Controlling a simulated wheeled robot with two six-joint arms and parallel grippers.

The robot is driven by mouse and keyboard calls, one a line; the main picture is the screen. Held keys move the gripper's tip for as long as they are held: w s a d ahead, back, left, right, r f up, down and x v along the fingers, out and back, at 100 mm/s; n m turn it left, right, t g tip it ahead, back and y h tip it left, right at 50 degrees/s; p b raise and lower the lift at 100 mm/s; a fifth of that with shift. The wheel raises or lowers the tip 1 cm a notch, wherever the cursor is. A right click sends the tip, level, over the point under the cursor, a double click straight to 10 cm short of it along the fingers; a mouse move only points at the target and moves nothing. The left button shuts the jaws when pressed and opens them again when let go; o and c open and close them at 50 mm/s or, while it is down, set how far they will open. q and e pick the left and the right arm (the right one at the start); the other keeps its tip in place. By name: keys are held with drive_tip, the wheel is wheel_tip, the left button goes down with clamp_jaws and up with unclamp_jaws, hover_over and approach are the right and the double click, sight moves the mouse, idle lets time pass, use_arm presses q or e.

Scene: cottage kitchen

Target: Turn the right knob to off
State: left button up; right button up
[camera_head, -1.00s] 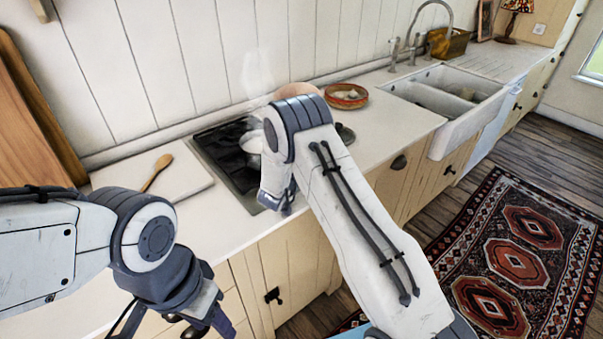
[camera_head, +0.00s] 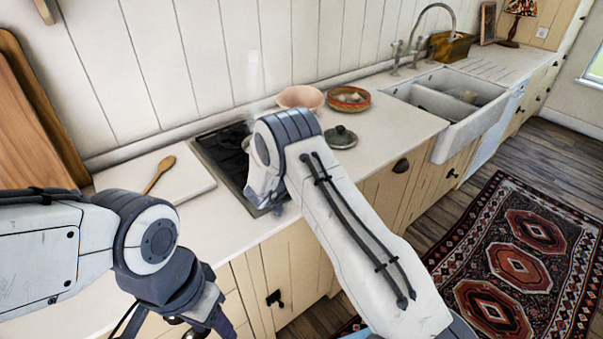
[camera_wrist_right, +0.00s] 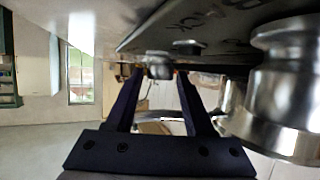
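The dark hob (camera_head: 222,160) is set in the counter, partly hidden behind my right arm in the head view. Its knobs cannot be made out there. In the right wrist view, a small grey knob (camera_wrist_right: 158,66) shows under the edge of the hob plate (camera_wrist_right: 205,25). It appears between the tips of my right gripper (camera_wrist_right: 160,73), whose fingers are apart; contact cannot be told. I cannot tell whether this is the right knob or how it is set. My left gripper (camera_head: 198,322) hangs at the bottom left of the head view, away from the hob, its fingertips cut off.
A shiny metal pot (camera_wrist_right: 290,85) is close to the right gripper. A pink bowl (camera_head: 300,97), a red bowl (camera_head: 348,99) and a lid (camera_head: 341,136) stand right of the hob. A board with a wooden spoon (camera_head: 160,174) lies left of it.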

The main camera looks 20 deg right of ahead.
drive_tip(key=shift+o, duration=0.2)
drive_tip(key=b+v, duration=0.2)
drive_tip(key=v, duration=0.8)
drive_tip(key=shift+s+a+r, duration=0.15)
drive_tip(key=shift+r, duration=0.05)
drive_tip(key=shift+a, duration=0.1)
